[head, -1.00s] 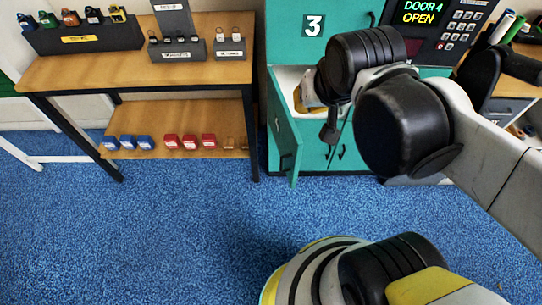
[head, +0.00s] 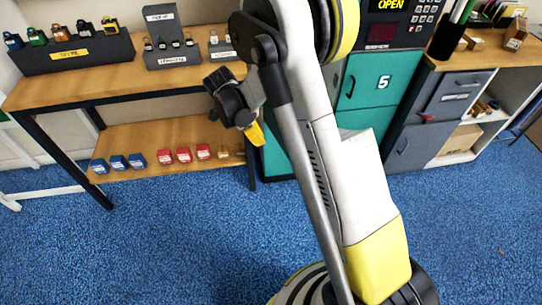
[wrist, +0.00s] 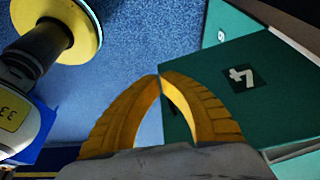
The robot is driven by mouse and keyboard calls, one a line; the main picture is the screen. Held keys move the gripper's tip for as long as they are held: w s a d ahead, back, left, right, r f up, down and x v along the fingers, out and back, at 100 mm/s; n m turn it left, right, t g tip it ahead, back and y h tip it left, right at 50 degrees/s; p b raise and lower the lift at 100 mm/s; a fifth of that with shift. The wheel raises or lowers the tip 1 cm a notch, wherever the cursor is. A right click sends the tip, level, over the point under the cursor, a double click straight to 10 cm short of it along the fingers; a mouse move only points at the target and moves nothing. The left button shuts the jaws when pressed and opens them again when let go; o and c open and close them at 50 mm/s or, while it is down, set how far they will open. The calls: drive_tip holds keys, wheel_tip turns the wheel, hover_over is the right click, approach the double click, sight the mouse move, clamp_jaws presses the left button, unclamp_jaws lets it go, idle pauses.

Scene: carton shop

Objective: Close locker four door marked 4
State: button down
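The green door marked 4 (wrist: 238,100) fills the right of the wrist view and its number is plain there. In the head view, a green strip of the locker front or door (head: 279,155) shows left of my arm; my arm hides the rest and the number. My gripper (wrist: 160,76) has yellow fingers whose tips meet, with nothing seen between them. Its tips overlap the door's left edge in the wrist view; I cannot tell if they touch it. In the head view my gripper (head: 256,134) is left of the lockers, beside the green strip.
A wooden bench (head: 35,92) with labelled racks and a lower shelf of red and blue items stands left, close to my gripper. Grey cabinets (head: 425,125) stand right. Blue carpet in front is clear.

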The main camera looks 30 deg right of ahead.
drive_tip(key=s+d+f+b, duration=0.1)
drive_tip(key=d+f+b, duration=0.4)
drive_tip(key=d+f, duration=0.2)
drive_tip(key=x, duration=0.2)
drive_tip(key=shift+s+f+b, duration=0.3)
drive_tip(key=shift+f, duration=0.05)
